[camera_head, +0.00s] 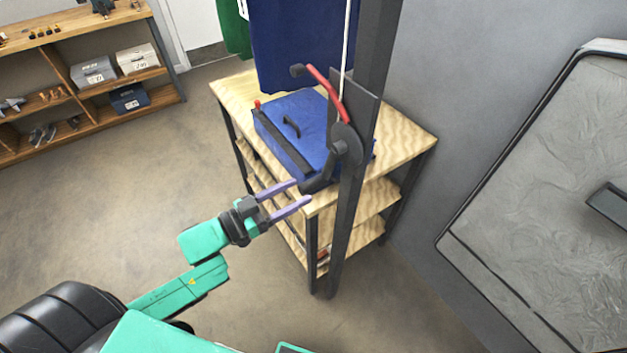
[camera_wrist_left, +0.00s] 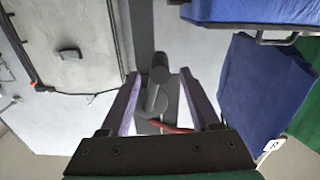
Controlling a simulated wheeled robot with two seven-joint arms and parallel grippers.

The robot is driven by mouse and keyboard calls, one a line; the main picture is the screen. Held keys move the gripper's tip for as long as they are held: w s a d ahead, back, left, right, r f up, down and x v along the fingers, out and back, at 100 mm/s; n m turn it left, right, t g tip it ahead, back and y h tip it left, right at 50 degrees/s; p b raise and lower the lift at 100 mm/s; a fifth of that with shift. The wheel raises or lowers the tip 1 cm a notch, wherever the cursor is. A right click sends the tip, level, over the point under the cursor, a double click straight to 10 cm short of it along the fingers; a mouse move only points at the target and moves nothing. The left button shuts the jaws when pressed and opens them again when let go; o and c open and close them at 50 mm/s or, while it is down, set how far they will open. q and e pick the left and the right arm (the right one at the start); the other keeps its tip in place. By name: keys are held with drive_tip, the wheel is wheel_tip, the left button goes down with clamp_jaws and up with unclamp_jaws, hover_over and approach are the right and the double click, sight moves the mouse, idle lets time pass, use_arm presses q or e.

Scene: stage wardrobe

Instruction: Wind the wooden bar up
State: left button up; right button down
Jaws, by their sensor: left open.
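A winch with a dark round hub (camera_head: 347,145) is mounted on a dark upright post (camera_head: 347,220). A red curved lever (camera_head: 327,90) with a black knob rises from it to the upper left. A black bent handle (camera_head: 318,181) reaches down left. A white cord (camera_head: 346,40) runs upward from the winch. My left gripper (camera_head: 302,192) is open, its tips close to the handle's lower end. In the left wrist view a dark rounded part (camera_wrist_left: 156,92) shows between the open fingers; contact cannot be told. The wooden bar and my right gripper are not seen.
A wooden shelved table (camera_head: 405,143) stands behind the post, with a blue case (camera_head: 290,112) on top. Blue cloth (camera_head: 300,45) and green cloth (camera_head: 233,28) hang above. A large framed panel (camera_head: 560,200) leans at right. The floor at left is clear.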

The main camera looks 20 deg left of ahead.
sight(321, 179)
use_arm(q)
drive_tip(key=x, duration=0.5)
drive_tip(key=shift+w+d+p, duration=0.2)
drive_tip(key=shift+p, duration=0.1)
clamp_jaws()
idle(1.1)
